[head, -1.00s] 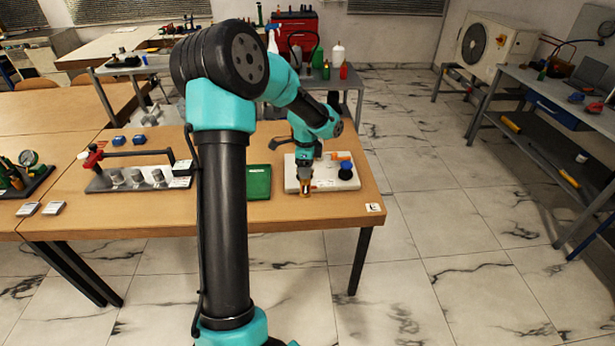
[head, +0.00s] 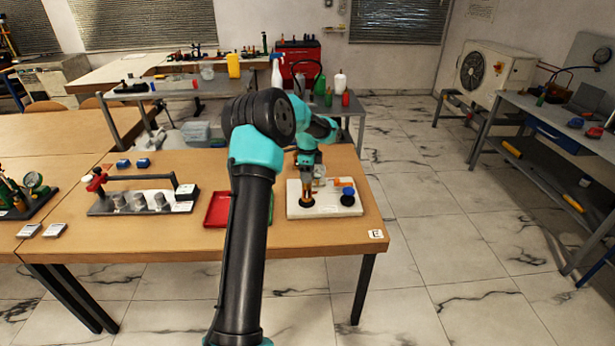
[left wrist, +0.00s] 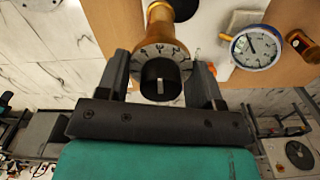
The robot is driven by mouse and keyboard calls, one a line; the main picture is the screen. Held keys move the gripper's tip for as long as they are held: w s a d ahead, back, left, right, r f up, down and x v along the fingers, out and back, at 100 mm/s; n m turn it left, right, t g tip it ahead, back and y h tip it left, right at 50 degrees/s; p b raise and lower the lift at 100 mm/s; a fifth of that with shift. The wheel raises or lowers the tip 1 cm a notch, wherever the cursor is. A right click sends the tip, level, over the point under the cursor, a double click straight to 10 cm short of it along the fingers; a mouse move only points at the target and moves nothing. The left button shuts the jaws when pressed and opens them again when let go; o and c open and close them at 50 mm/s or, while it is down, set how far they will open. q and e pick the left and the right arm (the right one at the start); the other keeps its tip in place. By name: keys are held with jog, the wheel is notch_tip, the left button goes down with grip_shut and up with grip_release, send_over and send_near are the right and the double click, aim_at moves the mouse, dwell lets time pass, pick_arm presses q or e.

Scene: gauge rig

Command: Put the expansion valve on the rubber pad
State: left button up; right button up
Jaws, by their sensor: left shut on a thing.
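The expansion valve appears to be the brass piece (left wrist: 160,62) with a numbered collar and black slotted knob, between the fingers of my left gripper (left wrist: 162,84) in the left wrist view. In the head view my left gripper (head: 308,183) is over the front left of a white board (head: 329,208), shut on this brass piece. A black and yellow round part sits just below it; I cannot tell whether they touch. A green flat item (head: 269,208), partly hidden by my arm, lies left of the board. I cannot tell which item is the rubber pad.
A red tray (head: 217,209) and a rack with grey cylinders (head: 140,202) lie farther left. A round gauge (left wrist: 256,47) shows in the left wrist view. The table's front right corner is clear except for a label (head: 376,234).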

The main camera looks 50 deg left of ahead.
pick_arm(q)
jog(key=shift+w+a+f, duration=0.15)
jog(key=shift+w+a, duration=0.8)
jog(key=shift+a, duration=0.1)
jog(key=shift+w+a, duration=0.1)
jog(key=shift+f, duration=1.9)
jog(key=o, duration=1.4)
notch_tip(320, 180, up, 12)
jog(key=shift+r, duration=0.15)
